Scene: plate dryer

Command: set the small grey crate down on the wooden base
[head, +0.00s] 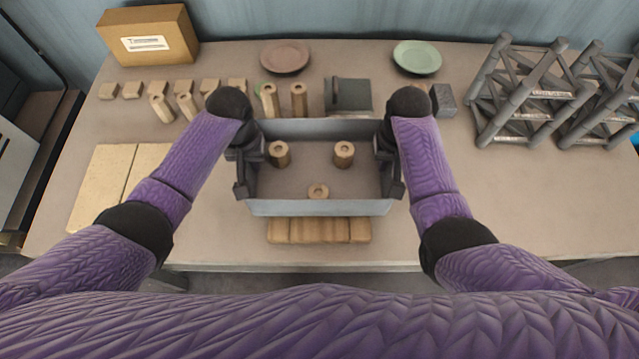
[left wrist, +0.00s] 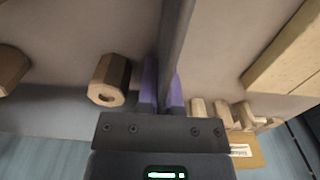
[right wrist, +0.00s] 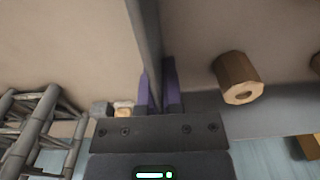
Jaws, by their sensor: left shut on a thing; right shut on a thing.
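The small grey crate (head: 320,208) is in the middle of the head view, with several wooden pegs, one of them a peg (head: 344,154), showing inside its walls. My left gripper (head: 246,168) is shut on the crate's left wall; that wall (left wrist: 177,35) runs between its fingers in the left wrist view. My right gripper (head: 389,168) is shut on the right wall, also seen in the right wrist view (right wrist: 143,40). A wooden slatted piece (head: 318,231), likely the wooden base, shows just below the crate's near wall; the rest is hidden. The crate's height above it is unclear.
Behind the crate are wooden blocks (head: 211,87), upright pegs (head: 299,100), a dark grey box (head: 348,97), a pink plate (head: 285,57) and a green plate (head: 417,57). Grey racks (head: 525,95) stand right, a light board (head: 118,185) lies left. The right front table is clear.

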